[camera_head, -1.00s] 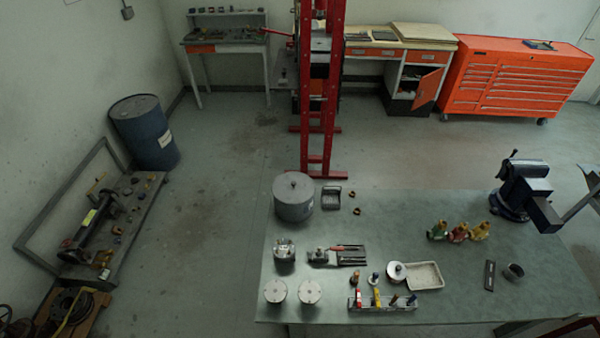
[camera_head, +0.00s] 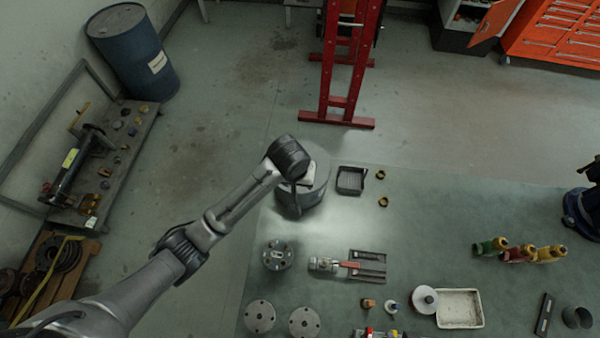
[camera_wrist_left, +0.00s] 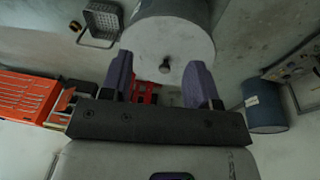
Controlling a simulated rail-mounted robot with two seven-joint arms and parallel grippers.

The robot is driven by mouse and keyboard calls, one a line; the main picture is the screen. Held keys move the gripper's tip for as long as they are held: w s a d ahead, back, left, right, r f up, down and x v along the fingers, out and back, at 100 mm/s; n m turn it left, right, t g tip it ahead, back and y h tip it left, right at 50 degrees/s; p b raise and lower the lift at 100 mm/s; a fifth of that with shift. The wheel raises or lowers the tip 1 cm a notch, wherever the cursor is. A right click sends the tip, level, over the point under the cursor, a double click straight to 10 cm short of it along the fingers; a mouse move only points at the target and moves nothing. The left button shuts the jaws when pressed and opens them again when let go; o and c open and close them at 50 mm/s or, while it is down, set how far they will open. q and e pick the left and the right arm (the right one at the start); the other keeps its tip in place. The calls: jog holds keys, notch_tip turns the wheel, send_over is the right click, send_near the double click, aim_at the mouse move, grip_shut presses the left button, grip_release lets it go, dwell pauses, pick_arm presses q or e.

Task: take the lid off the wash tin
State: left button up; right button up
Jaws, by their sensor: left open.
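The wash tin (camera_head: 318,187) is a grey cylinder near the table's back left corner, partly covered by my left wrist in the head view. In the left wrist view, its pale round lid (camera_wrist_left: 150,50) faces the camera, with a small dark knob (camera_wrist_left: 165,67) in the middle. The lid is on the tin. My left gripper (camera_wrist_left: 161,70) is open and empty, its two purple fingers on either side of the knob in the picture. I cannot tell how far the fingertips are from the knob. My right gripper is in neither view.
A dark basket (camera_head: 350,180) and brass nuts (camera_head: 381,174) lie right of the tin. A round flanged part (camera_head: 278,255) and a red-handled tool (camera_head: 345,265) lie in front. A pale tray (camera_head: 460,308) is farther right.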

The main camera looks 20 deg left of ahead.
pick_arm(q)
jog(key=w+a+r+n+y+b, duration=0.1)
jog(key=w+a+r+n+b, duration=0.2)
jog(key=w, duration=0.6)
jog(key=shift+y, duration=0.3)
jog(key=f, duration=0.2)
jog(key=w+f+b, duration=0.1)
jog(key=f, duration=0.2)
jog(key=w+f+b, duration=0.1)
jog(key=f, duration=0.2)
jog(key=shift+a+f, duration=0.15)
jog(key=shift+a, duration=0.1)
jog(key=shift+w+a+f, duration=0.15)
jog(key=shift+w+f, duration=0.05)
jog(key=shift+f, duration=1.1)
jog(key=shift+w+a+f, duration=0.15)
jog(key=shift+f, duration=1.15)
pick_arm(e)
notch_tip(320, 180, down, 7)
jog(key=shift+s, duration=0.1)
pick_arm(q)
grip_shut()
